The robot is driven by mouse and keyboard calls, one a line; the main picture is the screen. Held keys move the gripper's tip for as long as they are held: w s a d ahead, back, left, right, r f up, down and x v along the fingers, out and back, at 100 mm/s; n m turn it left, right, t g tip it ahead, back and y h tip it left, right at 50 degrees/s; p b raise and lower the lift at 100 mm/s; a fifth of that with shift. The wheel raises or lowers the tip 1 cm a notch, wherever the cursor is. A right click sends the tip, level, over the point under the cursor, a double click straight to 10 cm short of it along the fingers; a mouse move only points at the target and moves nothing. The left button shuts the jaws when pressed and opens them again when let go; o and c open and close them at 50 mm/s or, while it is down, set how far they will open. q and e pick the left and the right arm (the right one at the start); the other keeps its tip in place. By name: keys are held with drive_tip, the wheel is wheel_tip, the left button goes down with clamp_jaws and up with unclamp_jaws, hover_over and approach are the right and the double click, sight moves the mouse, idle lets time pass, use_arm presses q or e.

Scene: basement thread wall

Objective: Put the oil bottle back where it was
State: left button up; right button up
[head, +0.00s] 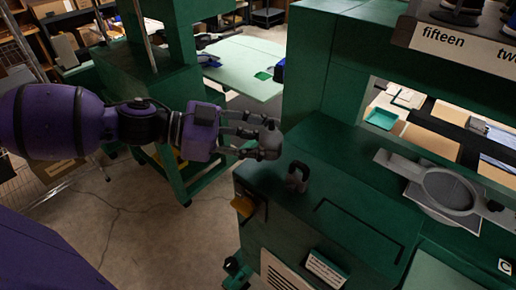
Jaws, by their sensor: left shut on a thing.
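My left gripper (264,140) reaches in from the left on a purple arm and is over the near left corner of the green machine top (345,185). Its dark fingers are shut on a rounded grey thing (269,144), which looks to be the oil bottle. The fingers hide most of it, so its full shape and tilt cannot be told. It appears held above the green top, apart from it. My right gripper is not in view.
A small dark arched piece (297,178) stands on the green top, just right of the gripper. A grey ring-shaped fixture (448,190) is farther right. A shelf labelled "fifteen" (443,36) overhangs at upper right. A pale green table (240,62) stands behind.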

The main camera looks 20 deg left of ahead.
use_arm(q)
drive_tip(key=f, duration=0.1)
drive_tip(key=f+b, duration=0.1)
drive_tip(key=f, duration=0.2)
drive_tip(key=shift+w+b, duration=0.3)
drive_tip(key=shift+b, duration=0.1)
drive_tip(key=shift+a+f, duration=0.15)
drive_tip(key=shift+a, duration=0.1)
drive_tip(key=shift+s+a+r, duration=0.15)
drive_tip(key=shift+s+r, duration=0.05)
drive_tip(key=shift+r, duration=0.05)
drive_tip(key=shift+s+r, duration=0.1)
drive_tip(key=shift+d, duration=0.25)
drive_tip(key=shift+w, duration=0.2)
drive_tip(key=o, duration=1.1)
drive_tip(key=shift+f, duration=0.2)
drive_tip(key=shift+o, duration=0.4)
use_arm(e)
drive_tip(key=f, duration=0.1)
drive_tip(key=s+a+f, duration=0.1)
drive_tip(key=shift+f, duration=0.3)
use_arm(q)
drive_tip(key=shift+r, duration=0.1)
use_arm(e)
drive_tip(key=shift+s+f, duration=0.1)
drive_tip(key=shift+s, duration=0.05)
